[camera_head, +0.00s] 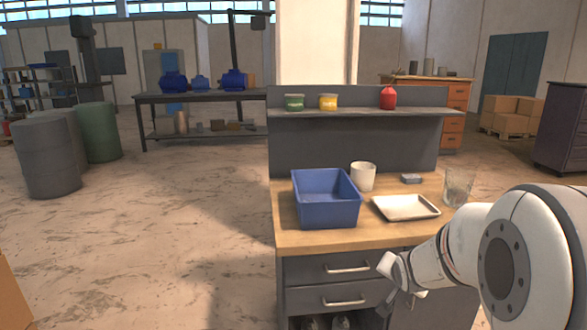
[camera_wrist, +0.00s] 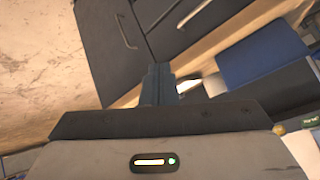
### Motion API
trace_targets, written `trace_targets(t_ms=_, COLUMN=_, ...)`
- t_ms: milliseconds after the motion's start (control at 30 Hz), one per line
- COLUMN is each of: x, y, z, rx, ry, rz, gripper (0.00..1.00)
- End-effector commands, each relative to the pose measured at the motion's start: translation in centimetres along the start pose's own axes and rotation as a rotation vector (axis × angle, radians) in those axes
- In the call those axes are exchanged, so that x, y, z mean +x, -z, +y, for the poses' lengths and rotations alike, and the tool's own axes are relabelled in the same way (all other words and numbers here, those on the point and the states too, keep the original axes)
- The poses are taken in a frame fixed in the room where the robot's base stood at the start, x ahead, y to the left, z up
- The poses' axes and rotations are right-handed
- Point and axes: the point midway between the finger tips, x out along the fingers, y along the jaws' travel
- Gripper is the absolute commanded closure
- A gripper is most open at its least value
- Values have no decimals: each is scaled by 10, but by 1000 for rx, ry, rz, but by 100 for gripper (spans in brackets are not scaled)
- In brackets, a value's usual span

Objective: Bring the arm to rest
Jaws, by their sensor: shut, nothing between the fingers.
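My arm enters from the right in the head view and reaches down and left, in front of the workbench (camera_head: 290,240). The wrist end hangs by the drawer fronts, below the wooden top. In the wrist view my gripper (camera_wrist: 160,72) has its two fingers together, with nothing between them. Beyond the fingers the wrist view shows the dark drawers, a wooden edge and the blue bin (camera_wrist: 262,58). The picture there is tilted.
On the bench stand the blue bin (camera_head: 328,212), a white mug (camera_head: 363,177), a white tray (camera_head: 405,208), a glass (camera_head: 458,188) and a small grey block (camera_head: 411,178). Cans and a red container (camera_head: 388,98) stand on the shelf. The floor (camera_head: 160,240) left of the bench is clear.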

Motion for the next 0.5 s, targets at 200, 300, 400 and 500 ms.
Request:
trace_targets(t_ms=200, x=-114, y=-45, z=-4, rx=-269, ry=-88, rz=-221, gripper=100)
trace_targets(t_ms=300, x=-161, y=-74, z=0, rx=-389, ry=-95, rz=-340, gripper=100)
trace_targets(t_ms=400, x=-200, y=-99, z=5, rx=-494, ry=-85, rz=-446, gripper=100)
trace_targets(t_ms=500, x=-228, y=-118, z=11, rx=-572, ry=-67, rz=-526, gripper=100)
